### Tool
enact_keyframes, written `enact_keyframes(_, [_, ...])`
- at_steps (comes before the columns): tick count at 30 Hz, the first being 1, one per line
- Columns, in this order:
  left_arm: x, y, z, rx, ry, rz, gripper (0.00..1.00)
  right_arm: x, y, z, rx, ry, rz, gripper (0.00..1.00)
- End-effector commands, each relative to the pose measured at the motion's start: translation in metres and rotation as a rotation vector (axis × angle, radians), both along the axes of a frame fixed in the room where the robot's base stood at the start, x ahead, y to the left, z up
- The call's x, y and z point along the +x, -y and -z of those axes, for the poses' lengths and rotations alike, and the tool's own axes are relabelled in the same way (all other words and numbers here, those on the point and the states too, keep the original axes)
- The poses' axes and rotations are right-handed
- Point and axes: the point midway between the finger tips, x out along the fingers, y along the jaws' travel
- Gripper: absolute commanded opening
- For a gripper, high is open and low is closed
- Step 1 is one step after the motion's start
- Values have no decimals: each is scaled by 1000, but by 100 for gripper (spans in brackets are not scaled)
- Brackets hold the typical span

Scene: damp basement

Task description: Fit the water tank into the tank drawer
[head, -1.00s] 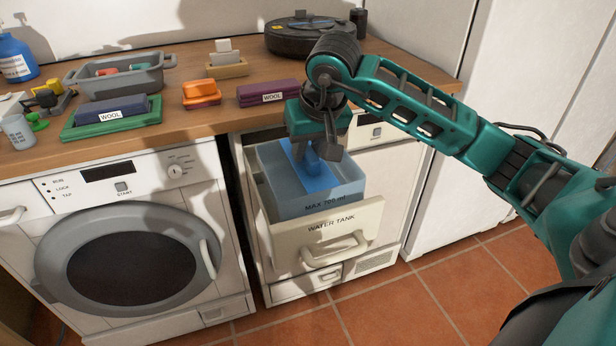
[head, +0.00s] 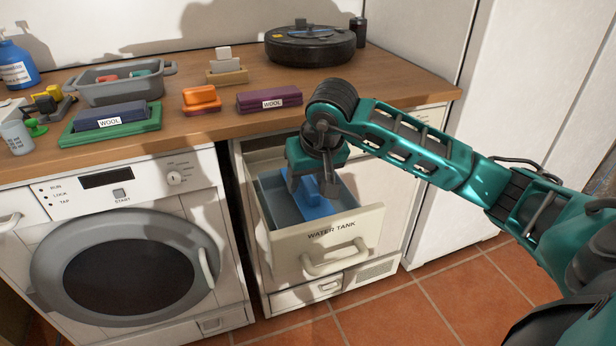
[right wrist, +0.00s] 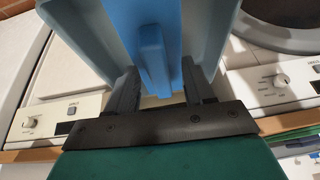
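The blue water tank (head: 278,200) sits down inside the pulled-out tank drawer (head: 334,248), behind the front panel marked WATER TANK. Its MAX label is hidden by that panel. Its brighter blue handle bar (head: 314,206) runs across the top. My right gripper (head: 312,188) points down over the tank, with one finger on each side of the handle. The right wrist view shows the handle grip (right wrist: 151,60) between the fingers, with gaps beside it, so the gripper looks open. I cannot tell whether the tank rests fully on the drawer floor. My left gripper is out of view.
A washing machine (head: 60,228) stands left of the drawer's machine. The wooden worktop (head: 390,85) above holds a grey basket (head: 120,88), wool-labelled blocks, an orange block (head: 201,97) and a round dark robot vacuum (head: 310,48). Tiled floor (head: 450,285) is clear at the right.

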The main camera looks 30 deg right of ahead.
Motion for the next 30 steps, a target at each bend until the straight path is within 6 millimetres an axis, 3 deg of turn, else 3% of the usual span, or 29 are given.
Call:
enact_keyframes(10, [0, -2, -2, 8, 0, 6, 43, -2, 0, -10, -1, 5, 0, 52])
enact_keyframes(24, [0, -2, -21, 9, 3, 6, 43, -37, -5, -94, 0, 5, 0, 52])
enact_keyframes(30, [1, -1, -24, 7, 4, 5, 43, -45, -6, -110, 0, 3, 1, 52])
